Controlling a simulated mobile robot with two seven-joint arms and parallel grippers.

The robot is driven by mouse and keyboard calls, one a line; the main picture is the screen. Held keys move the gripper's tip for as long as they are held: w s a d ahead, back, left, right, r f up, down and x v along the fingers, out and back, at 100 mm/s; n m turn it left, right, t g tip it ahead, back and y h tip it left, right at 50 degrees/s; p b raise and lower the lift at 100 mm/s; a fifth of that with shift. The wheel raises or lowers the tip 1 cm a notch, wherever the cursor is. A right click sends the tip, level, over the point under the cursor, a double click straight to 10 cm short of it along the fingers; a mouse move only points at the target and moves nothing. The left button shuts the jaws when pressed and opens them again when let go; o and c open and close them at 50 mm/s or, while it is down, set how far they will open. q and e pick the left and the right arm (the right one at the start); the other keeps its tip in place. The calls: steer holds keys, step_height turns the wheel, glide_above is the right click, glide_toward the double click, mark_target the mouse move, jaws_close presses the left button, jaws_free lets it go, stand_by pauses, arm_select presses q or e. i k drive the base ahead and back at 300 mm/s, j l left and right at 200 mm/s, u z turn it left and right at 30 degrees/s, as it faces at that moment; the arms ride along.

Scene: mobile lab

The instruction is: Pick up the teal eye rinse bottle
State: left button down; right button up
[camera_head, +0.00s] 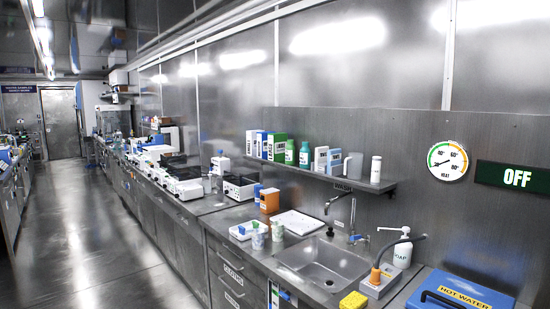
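Two small green-teal bottles with pale labels stand upright side by side on the wall shelf: a left bottle (289,153) and a right bottle (304,156). The labels are too small to read, so I cannot tell which one is the eye rinse bottle. Boxes stand close on both sides of the pair. Neither of my grippers is in view.
The shelf (330,178) also holds several boxes, a white mug (353,166) and a white canister (376,169). Below are a sink (322,266), a tall faucet (352,215), a soap bottle (402,248) and a yellow sponge (353,300). The aisle floor (90,235) is clear.

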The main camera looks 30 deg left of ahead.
mark_target(305, 153)
steer(key=i+j+u, duration=0.5)
steer(key=j+u, duration=0.15)
steer(key=j, duration=0.15)
steer(key=i+j+u, duration=0.25)
steer(key=i+j, duration=0.5)
steer(key=i, duration=0.1)
